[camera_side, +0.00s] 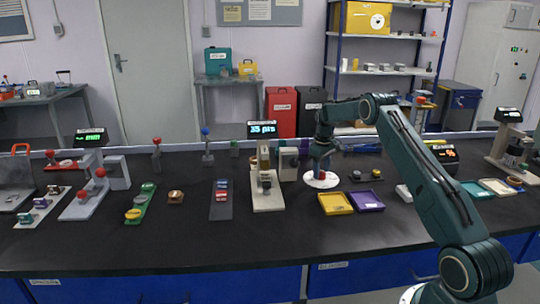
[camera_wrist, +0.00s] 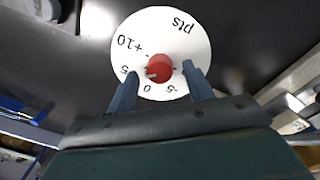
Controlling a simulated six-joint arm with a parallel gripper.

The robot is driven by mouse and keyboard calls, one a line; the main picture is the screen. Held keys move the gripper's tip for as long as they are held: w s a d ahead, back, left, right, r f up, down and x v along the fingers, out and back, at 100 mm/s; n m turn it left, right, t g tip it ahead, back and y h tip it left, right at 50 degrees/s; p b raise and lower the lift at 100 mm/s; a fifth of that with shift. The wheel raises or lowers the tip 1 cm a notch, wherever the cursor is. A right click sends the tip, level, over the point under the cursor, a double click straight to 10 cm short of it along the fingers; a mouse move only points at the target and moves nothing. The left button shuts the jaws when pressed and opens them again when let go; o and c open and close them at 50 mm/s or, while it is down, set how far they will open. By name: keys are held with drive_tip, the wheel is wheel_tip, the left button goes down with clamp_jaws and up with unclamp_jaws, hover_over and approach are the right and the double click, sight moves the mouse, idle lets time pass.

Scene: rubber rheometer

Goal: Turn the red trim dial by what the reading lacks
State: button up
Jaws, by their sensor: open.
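The red trim dial (camera_wrist: 160,67) sits at the centre of a white round scale plate (camera_wrist: 185,30) marked "pts", "+10", "5", "0" and "-5". A pale pointer mark on the dial faces the lower left in the wrist view, roughly between "5" and "0". My gripper (camera_wrist: 160,72) is open, with one blue finger on each side of the dial and visible gaps. In the side view my gripper (camera_side: 321,166) is pointed down just over the red dial (camera_side: 322,176) and its white plate (camera_side: 312,183). The display (camera_side: 262,129) appears to read "35 pts".
The beige rheometer (camera_side: 267,196) stands left of the dial plate. A yellow tray (camera_side: 334,209) and a purple tray (camera_side: 367,207) lie in front of it. A small dark base with knobs (camera_side: 365,178) is to the right. The front bench strip is clear.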

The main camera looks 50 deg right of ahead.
drive_tip(key=shift+f, duration=0.35)
drive_tip(key=c, duration=1)
drive_tip(key=shift+o, duration=0.2)
drive_tip(key=shift+m, duration=0.5)
drive_tip(key=m, duration=0.3)
drive_tip(key=shift+m, duration=0.4)
drive_tip(key=m, duration=0.5)
drive_tip(key=shift+r, duration=0.1)
